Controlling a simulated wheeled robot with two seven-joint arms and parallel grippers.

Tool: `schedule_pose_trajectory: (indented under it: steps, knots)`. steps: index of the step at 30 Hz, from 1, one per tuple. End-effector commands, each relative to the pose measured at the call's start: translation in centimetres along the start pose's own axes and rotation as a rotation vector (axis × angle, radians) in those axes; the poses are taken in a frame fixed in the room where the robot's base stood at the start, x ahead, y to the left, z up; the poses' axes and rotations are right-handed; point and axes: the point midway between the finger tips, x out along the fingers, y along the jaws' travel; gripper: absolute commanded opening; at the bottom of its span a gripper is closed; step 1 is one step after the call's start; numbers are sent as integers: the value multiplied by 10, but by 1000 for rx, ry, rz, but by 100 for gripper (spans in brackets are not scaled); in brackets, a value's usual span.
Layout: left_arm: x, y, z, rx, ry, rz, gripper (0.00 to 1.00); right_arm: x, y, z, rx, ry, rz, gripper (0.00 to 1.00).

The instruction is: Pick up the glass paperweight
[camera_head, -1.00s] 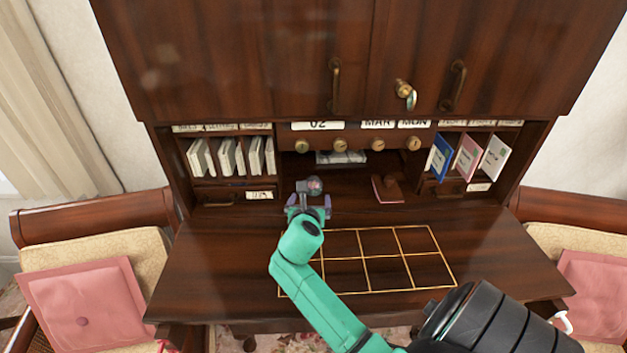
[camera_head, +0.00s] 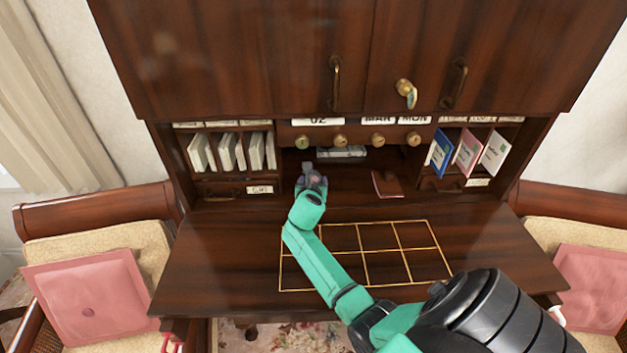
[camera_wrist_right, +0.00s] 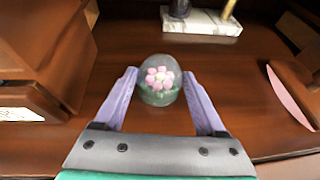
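The glass paperweight (camera_wrist_right: 158,80) is a clear dome with pink flowers and green inside, standing on the desk. It shows in the right wrist view between the two purple fingers of my right gripper (camera_wrist_right: 160,92). The fingers are spread, with a gap visible on each side of the dome. In the head view my right gripper (camera_head: 312,185) reaches to the back of the desk, and the paperweight there is mostly hidden by it. My left gripper is not in view.
A marble stand (camera_wrist_right: 203,22) with dark and brass pieces lies behind the paperweight. A reddish-brown object (camera_head: 386,185) lies to the right. Pigeonholes with envelopes (camera_head: 232,152) are at left. A gold grid (camera_head: 375,252) marks the clear desk front.

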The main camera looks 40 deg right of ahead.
Motion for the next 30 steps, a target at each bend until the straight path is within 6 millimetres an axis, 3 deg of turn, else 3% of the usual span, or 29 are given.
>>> schedule_pose_trajectory:
  steps: [11,20,26,30]
  knots:
    - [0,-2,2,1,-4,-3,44,-1,0,4,1,-3,1,0]
    - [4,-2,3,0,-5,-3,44,-16,0,33,1,-5,1,0]
    - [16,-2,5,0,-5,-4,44,-59,0,10,0,-1,3,0]
    - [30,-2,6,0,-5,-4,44,-100,0,-10,-1,0,3,0]
